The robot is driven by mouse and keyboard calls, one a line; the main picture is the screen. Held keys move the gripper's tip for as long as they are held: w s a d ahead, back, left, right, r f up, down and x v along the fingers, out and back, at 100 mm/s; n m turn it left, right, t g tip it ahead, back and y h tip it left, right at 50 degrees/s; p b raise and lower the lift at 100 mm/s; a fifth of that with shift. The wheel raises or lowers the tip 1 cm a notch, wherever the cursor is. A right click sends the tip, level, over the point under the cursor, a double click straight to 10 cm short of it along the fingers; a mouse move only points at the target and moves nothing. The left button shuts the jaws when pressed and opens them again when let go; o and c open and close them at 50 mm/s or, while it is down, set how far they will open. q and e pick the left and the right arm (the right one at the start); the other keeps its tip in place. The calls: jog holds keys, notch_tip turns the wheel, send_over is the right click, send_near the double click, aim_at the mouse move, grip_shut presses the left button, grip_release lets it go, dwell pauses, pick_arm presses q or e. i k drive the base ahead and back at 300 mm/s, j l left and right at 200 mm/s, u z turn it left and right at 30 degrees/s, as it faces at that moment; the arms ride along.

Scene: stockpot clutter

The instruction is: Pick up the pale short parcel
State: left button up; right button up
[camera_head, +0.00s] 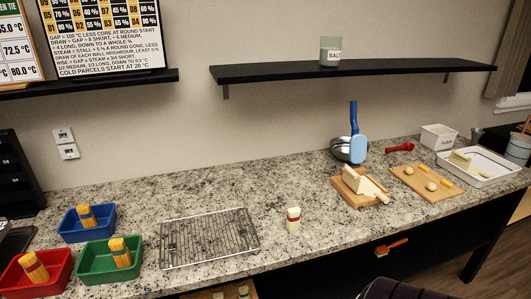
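A pale short parcel (293,220) with a red band stands upright on the granite counter, right of the wire rack (210,237). Nothing touches it. Yellow-orange banded parcels sit in the blue tray (70,236), the green tray (92,274) and the red tray (60,278) at the left. Small pale items (243,291) show at the bottom edge, in what looks like an open drawer or low shelf, partly cut off. Neither of my grippers can be made out in the head view.
A wooden board with a pale block (353,181), another board (408,178), a white tray (505,178) and a steel bowl with a blue-handled tool (354,115) stand at the right. Counter around the parcel is clear. A dark rounded object (388,289) shows at the bottom edge.

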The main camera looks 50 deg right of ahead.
aim_at(293, 218)
jog(key=z, duration=1.85)
jog(key=i+j+z, duration=0.1)
jog(key=i+z, duration=0.3)
jog(key=i, duration=0.1)
